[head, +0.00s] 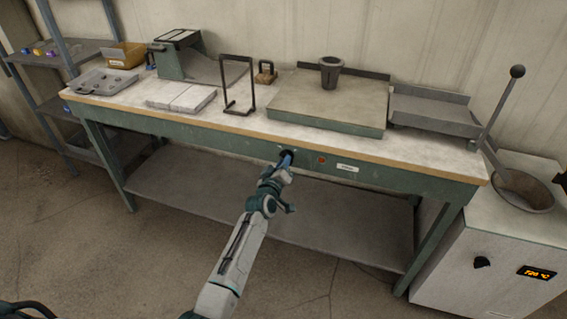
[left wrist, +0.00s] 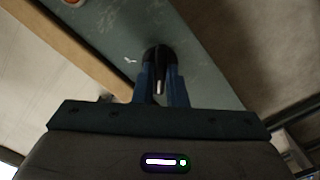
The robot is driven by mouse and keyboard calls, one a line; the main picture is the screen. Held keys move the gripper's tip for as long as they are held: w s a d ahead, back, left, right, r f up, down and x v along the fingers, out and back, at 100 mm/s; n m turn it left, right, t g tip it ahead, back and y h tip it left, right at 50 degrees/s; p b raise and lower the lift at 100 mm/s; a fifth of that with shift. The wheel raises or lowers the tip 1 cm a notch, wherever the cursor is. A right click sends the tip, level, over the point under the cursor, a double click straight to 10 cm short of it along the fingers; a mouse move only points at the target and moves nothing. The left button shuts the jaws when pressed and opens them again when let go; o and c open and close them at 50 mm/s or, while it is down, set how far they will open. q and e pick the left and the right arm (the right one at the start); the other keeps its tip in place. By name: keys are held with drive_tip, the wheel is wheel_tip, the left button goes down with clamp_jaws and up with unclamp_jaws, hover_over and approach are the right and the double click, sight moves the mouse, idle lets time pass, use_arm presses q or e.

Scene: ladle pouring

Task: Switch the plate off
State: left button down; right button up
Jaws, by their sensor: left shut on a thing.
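The plate (head: 330,98) is a broad grey slab on the green workbench, with a dark cup (head: 331,72) standing on it. Its black round knob (left wrist: 152,56) is on the bench's front panel and has a white pointer line. My left gripper (head: 285,161) is at the panel with its blue fingers shut around the knob; the left wrist view shows the fingers (left wrist: 160,85) on both sides of it. A small orange-red lamp (head: 321,160) sits right of the knob, beside a white label (head: 347,168). My right gripper is not in view.
The workbench top (head: 230,125) holds a wire frame (head: 238,85), pale blocks (head: 180,97) and a grey tray (head: 435,112). A white furnace (head: 490,262) with a pot (head: 524,192) and a lit orange display stands at the right. The floor before the bench is clear.

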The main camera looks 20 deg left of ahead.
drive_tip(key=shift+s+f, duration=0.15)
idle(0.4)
use_arm(q)
drive_tip(key=c, duration=1.5)
unclamp_jaws()
drive_tip(key=shift+o, duration=0.2)
